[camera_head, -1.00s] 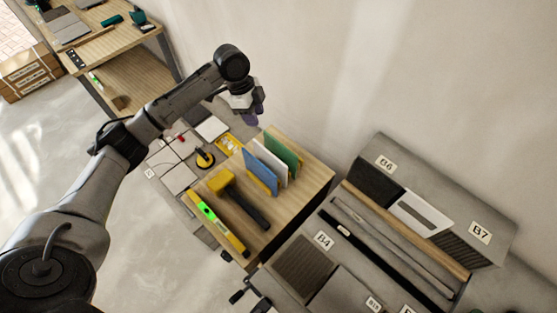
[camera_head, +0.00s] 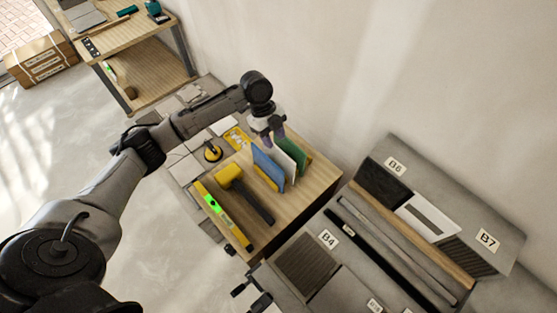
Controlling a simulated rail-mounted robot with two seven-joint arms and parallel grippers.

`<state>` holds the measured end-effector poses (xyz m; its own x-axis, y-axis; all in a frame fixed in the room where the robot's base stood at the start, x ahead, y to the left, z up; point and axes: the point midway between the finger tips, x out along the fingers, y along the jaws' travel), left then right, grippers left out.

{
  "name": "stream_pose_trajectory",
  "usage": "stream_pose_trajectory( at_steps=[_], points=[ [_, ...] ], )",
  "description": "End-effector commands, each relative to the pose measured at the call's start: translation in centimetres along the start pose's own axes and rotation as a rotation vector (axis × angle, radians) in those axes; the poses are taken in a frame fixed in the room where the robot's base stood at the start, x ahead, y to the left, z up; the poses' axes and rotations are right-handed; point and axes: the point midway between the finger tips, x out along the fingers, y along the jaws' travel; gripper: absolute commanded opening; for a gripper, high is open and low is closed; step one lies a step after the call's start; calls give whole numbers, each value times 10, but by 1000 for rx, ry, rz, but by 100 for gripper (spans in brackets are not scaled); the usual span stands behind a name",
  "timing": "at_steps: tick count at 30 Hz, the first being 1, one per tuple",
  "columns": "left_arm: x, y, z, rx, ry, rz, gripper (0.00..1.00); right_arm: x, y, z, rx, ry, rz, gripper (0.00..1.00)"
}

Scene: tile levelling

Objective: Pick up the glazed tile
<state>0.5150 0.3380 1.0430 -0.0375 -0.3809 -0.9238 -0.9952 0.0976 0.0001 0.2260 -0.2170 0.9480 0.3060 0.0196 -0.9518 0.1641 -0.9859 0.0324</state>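A blue tile (camera_head: 267,168), a white tile (camera_head: 287,156) and a green tile (camera_head: 297,157) stand tilted on edge in a rack on the wooden box top (camera_head: 305,190). Which one is the glazed tile, I cannot tell by sight. My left gripper (camera_head: 273,139) points down at the top edges of the tiles, near the white one. My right gripper is not in view.
A yellow-headed mallet (camera_head: 243,193) and a yellow level with a green vial (camera_head: 222,215) lie left of the rack. A yellow-based suction lifter (camera_head: 212,152) is behind. A wall rises behind.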

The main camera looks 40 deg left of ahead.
Motion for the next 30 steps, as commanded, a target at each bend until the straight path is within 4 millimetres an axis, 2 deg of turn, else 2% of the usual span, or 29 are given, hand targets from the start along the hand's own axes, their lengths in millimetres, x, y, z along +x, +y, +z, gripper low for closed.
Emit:
stream_pose_trajectory(
  at_steps=[8,20,30],
  points=[
    [10,0,0,-1,1,1,38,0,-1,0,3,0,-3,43],
    [55,-1,1,-1,0,1,38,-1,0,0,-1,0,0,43],
    [56,-2,1,-1,-1,-1,38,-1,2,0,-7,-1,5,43]
  ],
)
